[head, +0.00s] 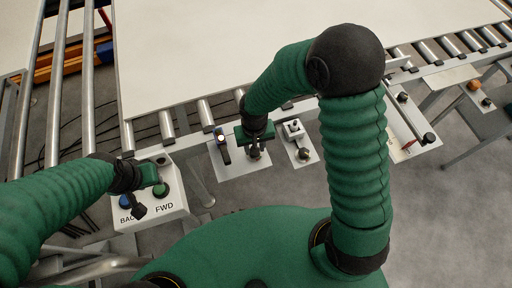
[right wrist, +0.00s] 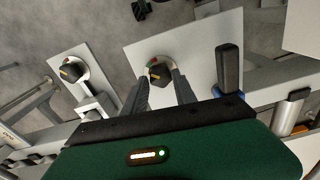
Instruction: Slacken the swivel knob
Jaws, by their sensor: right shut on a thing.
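My right gripper (right wrist: 162,85) is shut on a dark knob (right wrist: 158,70) with a red and green ring at its base. The knob sits on a pale plate beside an upright black handle (right wrist: 228,70). No label shows on it, so I cannot tell its name. In the head view my right gripper (head: 256,151) hides most of this knob. A second dark knob with a yellow mark (right wrist: 72,71) stands on the neighbouring plate, apart from the gripper. My left gripper (head: 142,207) hovers at the button box; its finger gap is unclear.
The button box (head: 182,208) carries a blue BACK button (head: 125,202) and a green FWD button (head: 161,189). A large white sheet (head: 190,50) lies on the rollers behind. A white block (head: 293,128) stands on the plate to the right. Another plate (head: 408,125) has black knobs.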

